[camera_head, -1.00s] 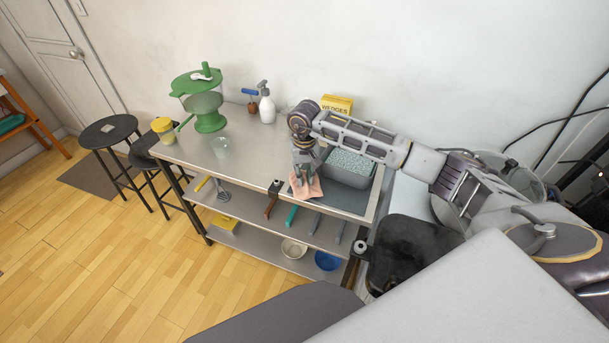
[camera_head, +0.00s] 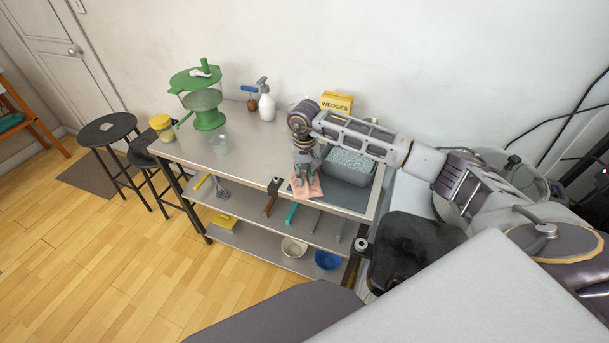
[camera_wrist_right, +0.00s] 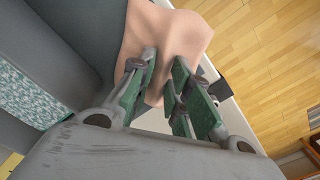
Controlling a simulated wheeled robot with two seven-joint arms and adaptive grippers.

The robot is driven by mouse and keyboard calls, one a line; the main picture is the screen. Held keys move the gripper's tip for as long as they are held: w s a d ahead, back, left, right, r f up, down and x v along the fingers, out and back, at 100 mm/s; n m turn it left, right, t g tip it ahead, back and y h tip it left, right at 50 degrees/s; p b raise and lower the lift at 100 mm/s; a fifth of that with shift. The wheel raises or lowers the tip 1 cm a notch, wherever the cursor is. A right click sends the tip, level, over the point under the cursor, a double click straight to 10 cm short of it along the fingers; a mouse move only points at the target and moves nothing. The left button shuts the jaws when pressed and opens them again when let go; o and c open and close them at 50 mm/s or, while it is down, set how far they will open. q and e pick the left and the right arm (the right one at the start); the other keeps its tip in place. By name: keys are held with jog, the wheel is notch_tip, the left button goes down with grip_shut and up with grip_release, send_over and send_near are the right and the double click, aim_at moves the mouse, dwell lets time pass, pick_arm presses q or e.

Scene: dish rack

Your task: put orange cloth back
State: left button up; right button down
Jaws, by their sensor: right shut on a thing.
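The orange cloth (camera_head: 306,188) looks pale pink-orange and hangs below my right gripper (camera_head: 304,178) at the front edge of the metal table, in front of the grey bin. In the right wrist view, the cloth (camera_wrist_right: 165,45) lies beyond and between the green-padded fingers of my right gripper (camera_wrist_right: 166,92), which is shut on it. The cloth is bunched and partly hidden by the fingers. My left gripper is not in view.
A grey bin (camera_head: 347,172) with speckled contents sits on a dark mat beside the cloth. A yellow WEDGES box (camera_head: 337,102) stands behind.

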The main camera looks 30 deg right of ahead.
jog(key=shift+f, duration=0.1)
pick_arm(q)
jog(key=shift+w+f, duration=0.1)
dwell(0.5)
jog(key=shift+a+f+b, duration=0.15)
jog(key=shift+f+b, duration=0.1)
jog(key=shift+b, duration=0.05)
pick_arm(e)
jog(key=shift+f, duration=0.25)
jog(key=c, duration=1.3)
grip_release()
jog(key=shift+o, duration=0.2)
jog(key=c, duration=0.4)
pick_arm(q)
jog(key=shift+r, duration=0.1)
pick_arm(e)
jog(key=shift+r, duration=0.2)
